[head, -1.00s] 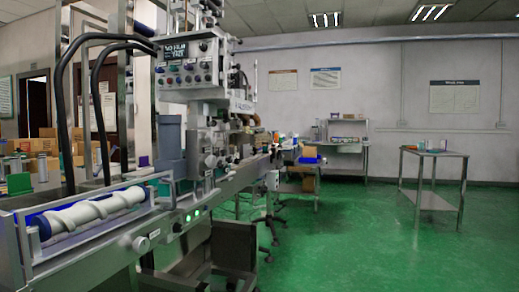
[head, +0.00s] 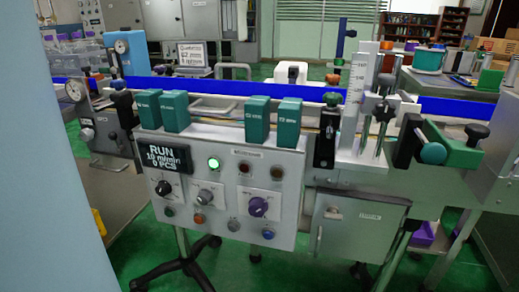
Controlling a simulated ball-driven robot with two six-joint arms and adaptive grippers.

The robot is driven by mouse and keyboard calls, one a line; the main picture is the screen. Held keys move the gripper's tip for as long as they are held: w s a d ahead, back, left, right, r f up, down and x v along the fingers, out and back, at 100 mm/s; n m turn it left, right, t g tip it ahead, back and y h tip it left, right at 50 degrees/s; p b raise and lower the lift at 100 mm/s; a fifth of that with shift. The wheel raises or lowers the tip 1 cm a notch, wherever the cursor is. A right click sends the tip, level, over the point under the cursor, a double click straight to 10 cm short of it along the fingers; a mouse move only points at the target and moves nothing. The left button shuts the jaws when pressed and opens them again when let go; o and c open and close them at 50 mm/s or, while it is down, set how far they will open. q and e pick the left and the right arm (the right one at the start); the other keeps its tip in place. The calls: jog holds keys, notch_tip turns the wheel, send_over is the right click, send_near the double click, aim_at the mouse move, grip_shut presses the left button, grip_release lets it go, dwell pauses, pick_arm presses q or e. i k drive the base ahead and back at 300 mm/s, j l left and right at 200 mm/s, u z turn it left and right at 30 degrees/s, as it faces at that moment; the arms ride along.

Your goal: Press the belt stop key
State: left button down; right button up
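A grey control panel (head: 220,195) hangs on the front of the conveyor. Its black display (head: 168,157) reads RUN, 10 m/min, 0 PCS. A green button (head: 214,163) is lit. An orange-brown button (head: 244,165) and a dark red button (head: 278,173) sit to its right. A lower row has a green button (head: 169,211), a red-orange button (head: 198,219), a grey button (head: 233,225) and a blue button (head: 268,234). The key labels are too small to read, so I cannot tell which is belt stop. Neither gripper is in view.
A blue belt (head: 240,88) runs behind the panel. Several teal blocks (head: 256,121) stand along the panel's top. A pale blue surface (head: 45,170) fills the left edge.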

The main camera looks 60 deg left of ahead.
aim_at(199, 219)
jog(key=k+j+u, duration=0.1)
jog(key=u, duration=1.85)
